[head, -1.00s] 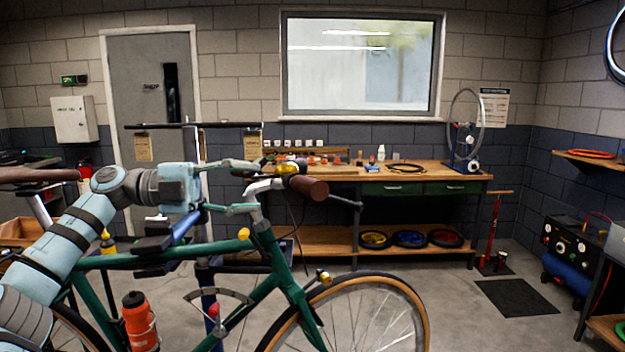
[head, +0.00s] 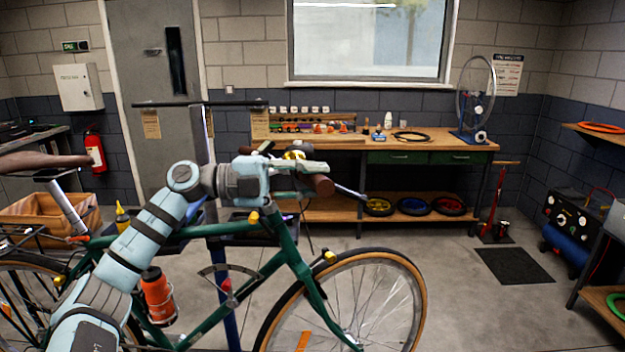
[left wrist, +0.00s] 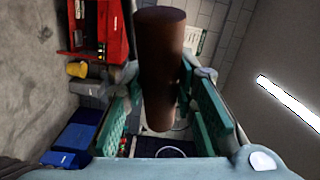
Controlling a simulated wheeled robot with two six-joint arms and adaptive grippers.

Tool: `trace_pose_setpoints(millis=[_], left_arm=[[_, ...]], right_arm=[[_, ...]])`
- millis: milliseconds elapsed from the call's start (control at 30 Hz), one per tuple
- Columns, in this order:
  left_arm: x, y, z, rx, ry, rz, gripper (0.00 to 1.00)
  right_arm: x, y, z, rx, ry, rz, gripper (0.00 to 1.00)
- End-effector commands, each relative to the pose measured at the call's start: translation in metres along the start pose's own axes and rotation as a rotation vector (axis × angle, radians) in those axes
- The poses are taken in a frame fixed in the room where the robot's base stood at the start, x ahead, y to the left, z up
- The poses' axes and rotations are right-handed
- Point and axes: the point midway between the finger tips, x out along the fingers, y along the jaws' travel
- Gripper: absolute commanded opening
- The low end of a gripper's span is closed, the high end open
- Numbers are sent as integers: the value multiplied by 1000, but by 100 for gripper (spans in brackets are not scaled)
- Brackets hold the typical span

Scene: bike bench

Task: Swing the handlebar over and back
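A green bike stands across the front of the head view, with its frame (head: 283,240) and front wheel (head: 345,300) showing. The handlebar's near brown grip (head: 321,186) sticks out just past my left gripper (head: 303,172), which hides most of the bar and stem. In the left wrist view the brown grip (left wrist: 162,40) runs between the teal fingers of my left gripper (left wrist: 160,82). The right finger is close to the grip or touching it; a gap shows on the left, so the gripper looks open around it. My right gripper is not in view.
A workbench (head: 430,146) with small tools and a wheel stand (head: 475,105) is behind. A red extinguisher (head: 95,152) and wooden crate (head: 45,210) are at left. A compressor (head: 572,230) is at right.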

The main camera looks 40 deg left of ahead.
Motion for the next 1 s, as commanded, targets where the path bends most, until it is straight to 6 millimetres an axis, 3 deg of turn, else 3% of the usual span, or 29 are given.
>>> trace_pose_setpoints(millis=[533,767,1000], left_arm=[[-8,6,-5,18,43,10,0],[-32,17,-18,61,161,26,0],[-68,30,-30,119,299,48,0]], right_arm=[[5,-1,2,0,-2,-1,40],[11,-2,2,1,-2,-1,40],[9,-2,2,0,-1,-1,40]])
